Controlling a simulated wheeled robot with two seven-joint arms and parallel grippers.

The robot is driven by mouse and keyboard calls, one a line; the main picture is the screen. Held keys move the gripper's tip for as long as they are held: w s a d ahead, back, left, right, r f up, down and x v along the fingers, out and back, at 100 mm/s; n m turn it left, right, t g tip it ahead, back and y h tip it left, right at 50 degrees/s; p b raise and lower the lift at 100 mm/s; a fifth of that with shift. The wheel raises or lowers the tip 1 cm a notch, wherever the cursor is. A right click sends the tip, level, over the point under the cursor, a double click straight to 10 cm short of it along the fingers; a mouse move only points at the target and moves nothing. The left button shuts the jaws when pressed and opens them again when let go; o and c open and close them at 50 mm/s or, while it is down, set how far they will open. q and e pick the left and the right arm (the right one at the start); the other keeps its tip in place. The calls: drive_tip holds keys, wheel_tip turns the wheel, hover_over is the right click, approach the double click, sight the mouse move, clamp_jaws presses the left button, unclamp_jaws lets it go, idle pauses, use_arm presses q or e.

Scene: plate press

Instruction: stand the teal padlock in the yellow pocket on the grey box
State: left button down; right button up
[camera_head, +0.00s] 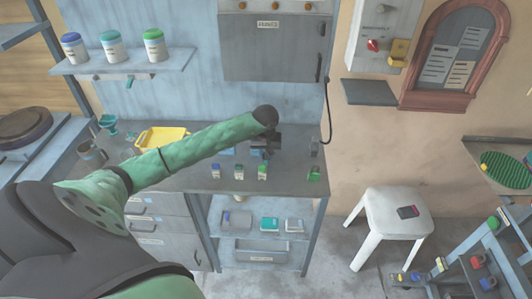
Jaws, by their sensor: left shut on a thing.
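The grey box (380,20) hangs on the wall at the upper right. The yellow pocket (399,50) is on its lower right, beside a red part. My left arm reaches across the counter from the left. My left gripper (259,150) is low over the counter's back middle, well left of and below the pocket. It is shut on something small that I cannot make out. I cannot pick out the teal padlock with certainty; it may be hidden at the gripper. My right gripper is not in view.
Several small bottle-like things, one green-topped (262,172), stand at the counter's front, close to my gripper. A yellow tray (160,137) lies behind my arm. A black cable (327,110) hangs beside the wall cabinet (268,55). A white stool (390,228) stands below the grey box.

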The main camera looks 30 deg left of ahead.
use_arm(q)
drive_tip(key=shift+f, duration=0.1)
idle(0.3)
drive_tip(key=c, duration=1.7)
unclamp_jaws()
drive_tip(key=shift+c, duration=0.2)
drive_tip(key=o, duration=0.4)
drive_tip(key=shift+o, duration=0.2)
